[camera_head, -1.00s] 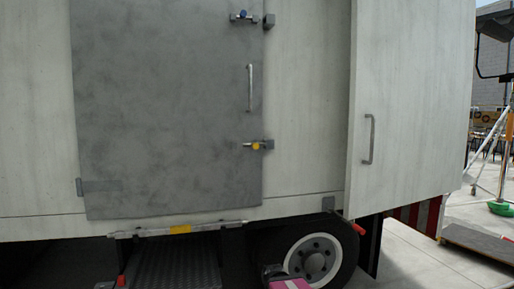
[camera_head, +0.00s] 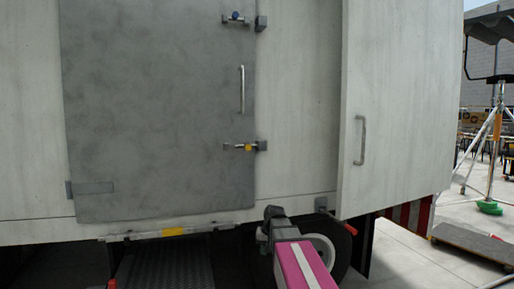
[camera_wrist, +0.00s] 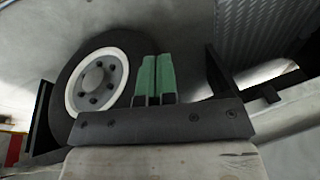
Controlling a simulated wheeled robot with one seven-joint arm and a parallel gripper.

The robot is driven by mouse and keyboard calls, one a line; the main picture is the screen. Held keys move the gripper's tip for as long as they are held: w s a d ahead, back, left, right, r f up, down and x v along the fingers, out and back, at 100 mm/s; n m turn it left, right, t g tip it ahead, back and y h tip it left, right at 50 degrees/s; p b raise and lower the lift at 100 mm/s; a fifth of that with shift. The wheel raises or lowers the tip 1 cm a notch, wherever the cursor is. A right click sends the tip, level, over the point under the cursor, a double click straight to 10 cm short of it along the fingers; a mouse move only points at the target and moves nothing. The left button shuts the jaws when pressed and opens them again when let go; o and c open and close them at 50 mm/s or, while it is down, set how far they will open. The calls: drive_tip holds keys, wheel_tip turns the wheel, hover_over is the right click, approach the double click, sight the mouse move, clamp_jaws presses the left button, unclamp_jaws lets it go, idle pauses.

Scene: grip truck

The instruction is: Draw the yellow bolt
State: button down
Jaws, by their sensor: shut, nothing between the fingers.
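The yellow bolt (camera_head: 247,147) is a small yellow knob on a metal latch at the right edge of the grey truck door (camera_head: 160,120). The latch lies sideways and meets a bracket on the wall. The bolt does not show in the wrist view. My gripper's green fingers (camera_wrist: 154,78) are side by side and shut, with nothing between them. In the head view, my pink and dark arm is at the bottom, below and right of the bolt and well apart from it. The fingers are not clear there.
A blue-knobbed latch (camera_head: 236,16) is higher on the same door edge. A vertical handle (camera_head: 242,90) stands between the latches. An open white door panel (camera_head: 400,110) with its own handle sticks out at the right. A wheel (camera_wrist: 98,82) is close in the wrist view.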

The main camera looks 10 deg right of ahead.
sight(257, 146)
drive_tip(key=w+d+r+t+y, duration=0.1)
drive_tip(key=w+d+r, duration=0.1)
drive_tip(key=r, duration=1.4)
drive_tip(key=w+d+r+t+y, duration=0.1)
drive_tip(key=w+d+r, duration=0.2)
drive_tip(key=r, duration=1.3)
drive_tip(key=w+d+r+n+t+y, duration=0.1)
drive_tip(key=w+d+r, duration=0.2)
drive_tip(key=r, duration=1.4)
drive_tip(key=shift+w+d+t, duration=0.2)
drive_tip(key=shift+w+t, duration=0.1)
drive_tip(key=shift+w, duration=0.8)
drive_tip(key=shift+f, duration=0.1)
drive_tip(key=x, duration=0.3)
drive_tip(key=a+x, duration=0.1)
drive_tip(key=x, duration=0.3)
drive_tip(key=a+r+x, duration=0.1)
drive_tip(key=x, duration=0.2)
drive_tip(key=shift+w+a+f, duration=0.1)
drive_tip(key=shift+a+f, duration=0.05)
drive_tip(key=shift+a, duration=0.15)
drive_tip(key=shift+w+a, duration=0.1)
drive_tip(key=shift+a, duration=0.75)
